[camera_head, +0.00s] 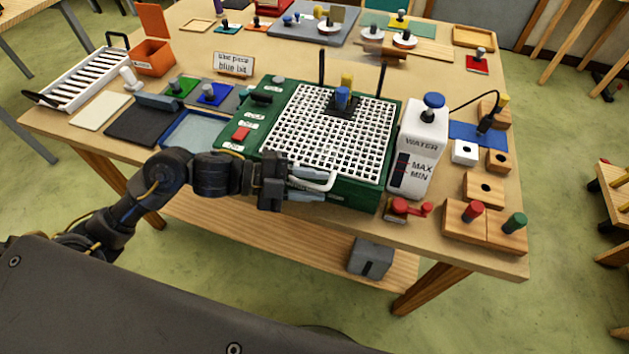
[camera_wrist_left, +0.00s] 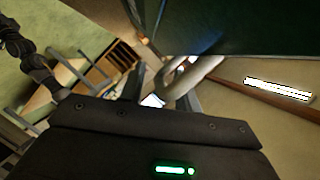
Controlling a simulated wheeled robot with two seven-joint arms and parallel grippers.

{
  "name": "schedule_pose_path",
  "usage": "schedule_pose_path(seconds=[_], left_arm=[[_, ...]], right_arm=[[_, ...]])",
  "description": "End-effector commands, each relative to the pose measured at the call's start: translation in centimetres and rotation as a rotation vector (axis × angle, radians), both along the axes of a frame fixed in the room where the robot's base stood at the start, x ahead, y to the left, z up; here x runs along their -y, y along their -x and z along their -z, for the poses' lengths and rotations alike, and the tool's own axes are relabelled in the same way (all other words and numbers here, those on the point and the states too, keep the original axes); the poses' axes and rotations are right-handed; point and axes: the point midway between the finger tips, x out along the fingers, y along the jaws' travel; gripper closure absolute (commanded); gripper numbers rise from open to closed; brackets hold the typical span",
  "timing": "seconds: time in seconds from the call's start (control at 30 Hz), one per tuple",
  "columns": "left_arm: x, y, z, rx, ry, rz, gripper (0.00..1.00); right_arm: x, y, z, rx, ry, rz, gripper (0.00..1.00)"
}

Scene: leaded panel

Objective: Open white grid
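The white grid (camera_head: 331,133) lies flat and closed on top of a green machine (camera_head: 358,192). A white loop handle (camera_head: 329,181) sticks out from the grid's front edge and also shows in the left wrist view (camera_wrist_left: 194,76). My left gripper (camera_head: 312,184) is at this handle, in front of the machine. Its fingers (camera_wrist_left: 160,92) look spread apart, with the handle's bar at or between their tips. Whether they touch the bar is hard to tell. A small dark block with a blue knob (camera_head: 342,98) sits on the grid. My right gripper is not in view.
A white water bottle (camera_head: 419,147) with a blue knob stands close to the machine's right side. A red clamp-like part (camera_head: 407,209) lies at the front edge. Two dark rods rise behind the grid. Blocks with knobs (camera_head: 487,220) fill the right corner; trays and panels lie left.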

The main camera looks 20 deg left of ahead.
Motion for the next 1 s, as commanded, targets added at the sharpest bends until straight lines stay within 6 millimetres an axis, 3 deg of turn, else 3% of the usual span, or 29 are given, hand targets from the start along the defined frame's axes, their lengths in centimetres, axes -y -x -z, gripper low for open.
schedule_pose_path(seconds=[0.23,0.5,0.77,1.0], left_arm=[[0.1,0.0,0.0,0.0,-0.001,0.001,0.68],[0.1,0.0,0.1,-0.001,-0.001,0.002,1.0],[0.5,0.1,0.1,-0.005,-0.002,0.006,1.0],[0.6,-0.4,-1.1,-0.035,-0.004,0.015,1.0]], right_arm=[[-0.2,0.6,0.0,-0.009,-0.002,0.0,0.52],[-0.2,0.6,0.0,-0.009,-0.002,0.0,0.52],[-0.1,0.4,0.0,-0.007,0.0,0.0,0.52],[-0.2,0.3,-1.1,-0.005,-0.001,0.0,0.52]])
